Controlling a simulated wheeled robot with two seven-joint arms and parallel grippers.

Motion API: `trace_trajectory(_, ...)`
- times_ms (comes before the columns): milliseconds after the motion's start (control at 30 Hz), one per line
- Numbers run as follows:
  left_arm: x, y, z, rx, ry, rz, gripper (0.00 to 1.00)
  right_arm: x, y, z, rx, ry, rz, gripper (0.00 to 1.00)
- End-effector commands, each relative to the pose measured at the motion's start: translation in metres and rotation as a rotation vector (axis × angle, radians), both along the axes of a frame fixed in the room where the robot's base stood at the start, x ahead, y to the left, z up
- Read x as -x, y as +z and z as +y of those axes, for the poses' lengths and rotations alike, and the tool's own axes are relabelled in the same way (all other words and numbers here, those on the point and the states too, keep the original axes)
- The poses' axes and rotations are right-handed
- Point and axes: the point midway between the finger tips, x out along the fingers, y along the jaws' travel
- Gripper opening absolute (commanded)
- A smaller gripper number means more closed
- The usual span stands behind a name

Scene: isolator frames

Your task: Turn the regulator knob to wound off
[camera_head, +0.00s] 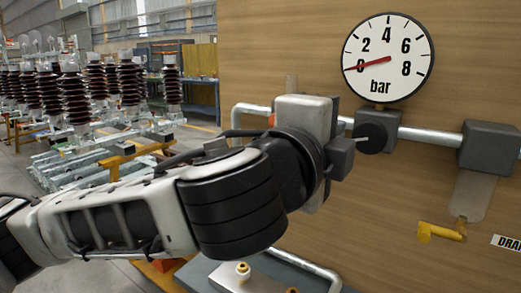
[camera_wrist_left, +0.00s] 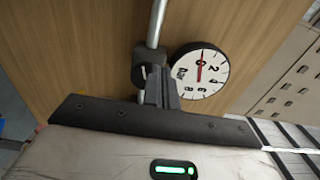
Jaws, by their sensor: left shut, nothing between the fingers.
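The dark round regulator knob (camera_head: 375,138) sits on the horizontal pipe below the pressure gauge (camera_head: 388,58). A thin light line shows at its left side. The white gauge is marked in bar, and its red needle points at 0. My left gripper (camera_head: 352,146) is shut and empty, its tips close to the knob's left side. I cannot tell whether they touch. In the left wrist view the shut fingers (camera_wrist_left: 160,92) partly overlap the dark regulator (camera_wrist_left: 142,70), with the gauge (camera_wrist_left: 200,70) to the right. My right gripper is not in view.
The wooden panel (camera_head: 270,50) stands behind the pipe. A grey block (camera_head: 490,146) and a yellow valve handle (camera_head: 441,231) are to the right. A pipe with a brass fitting (camera_head: 243,268) is below my arm. Ribbed insulators (camera_head: 70,92) stand at far left.

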Motion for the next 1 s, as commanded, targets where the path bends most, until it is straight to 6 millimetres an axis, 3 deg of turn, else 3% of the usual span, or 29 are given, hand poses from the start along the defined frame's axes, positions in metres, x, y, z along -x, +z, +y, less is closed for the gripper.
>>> trace_trajectory(333,-0.027,0.0,-0.018,0.002,0.001,0.0,0.0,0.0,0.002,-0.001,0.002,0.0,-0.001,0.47)
trace_trajectory(1000,-0.029,-0.001,-0.022,0.002,0.0,0.0,0.0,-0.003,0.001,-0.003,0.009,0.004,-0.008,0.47)
